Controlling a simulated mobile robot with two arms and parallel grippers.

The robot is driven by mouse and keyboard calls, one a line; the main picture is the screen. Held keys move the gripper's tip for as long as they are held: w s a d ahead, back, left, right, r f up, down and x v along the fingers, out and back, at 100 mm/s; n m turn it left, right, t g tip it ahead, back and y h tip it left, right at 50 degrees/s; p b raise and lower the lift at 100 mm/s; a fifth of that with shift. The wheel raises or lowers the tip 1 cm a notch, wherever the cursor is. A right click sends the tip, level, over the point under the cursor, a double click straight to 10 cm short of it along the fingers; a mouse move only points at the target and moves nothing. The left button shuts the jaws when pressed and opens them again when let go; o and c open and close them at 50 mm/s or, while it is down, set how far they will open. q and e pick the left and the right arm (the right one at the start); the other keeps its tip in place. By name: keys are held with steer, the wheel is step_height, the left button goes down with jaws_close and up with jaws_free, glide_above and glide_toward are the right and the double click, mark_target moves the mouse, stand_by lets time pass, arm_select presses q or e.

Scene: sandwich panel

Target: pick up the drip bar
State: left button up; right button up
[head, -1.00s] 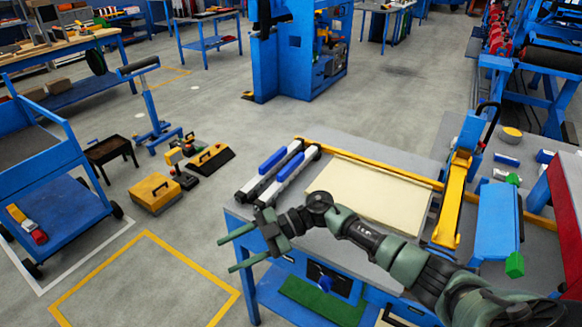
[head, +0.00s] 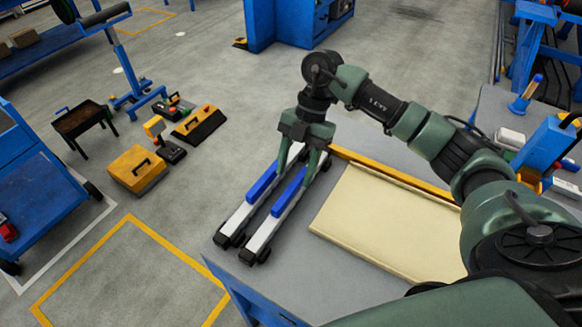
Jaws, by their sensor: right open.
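Two long bars, white with blue grips and black end pieces, lie side by side at the left end of the workbench in the head view: a left bar (head: 241,220) and a right bar (head: 267,231). They look alike, and I cannot tell which is the drip bar. My right gripper (head: 296,169) is open and points down over the far part of the bars. Its fingers cover some of the far ends. I cannot tell whether they touch a bar. My left gripper is not in view.
A cream panel (head: 390,225) lies on the grey workbench (head: 300,290) right of the bars, with a yellow rail (head: 395,174) along its far edge. Yellow cases (head: 136,168) stand on the floor at left. Floor inside the yellow outline is clear.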

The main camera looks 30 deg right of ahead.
mark_target(293, 184)
steer(key=shift+w+d+r, duration=0.1)
steer(key=shift+w+d, duration=0.05)
steer(key=shift+d, duration=0.25)
steer(key=f, duration=0.1)
steer(key=s+a+p, duration=0.1)
steer(key=f, duration=0.1)
steer(key=shift+s+a+f+h, duration=0.25)
steer(key=shift+f+h, duration=0.05)
steer(key=x, duration=0.2)
steer(key=p+x, duration=0.1)
steer(key=x, duration=0.1)
steer(key=shift+w+d+f+p, duration=0.1)
steer(key=shift+w+p, duration=0.1)
steer(key=shift+p, duration=0.1)
jaws_close()
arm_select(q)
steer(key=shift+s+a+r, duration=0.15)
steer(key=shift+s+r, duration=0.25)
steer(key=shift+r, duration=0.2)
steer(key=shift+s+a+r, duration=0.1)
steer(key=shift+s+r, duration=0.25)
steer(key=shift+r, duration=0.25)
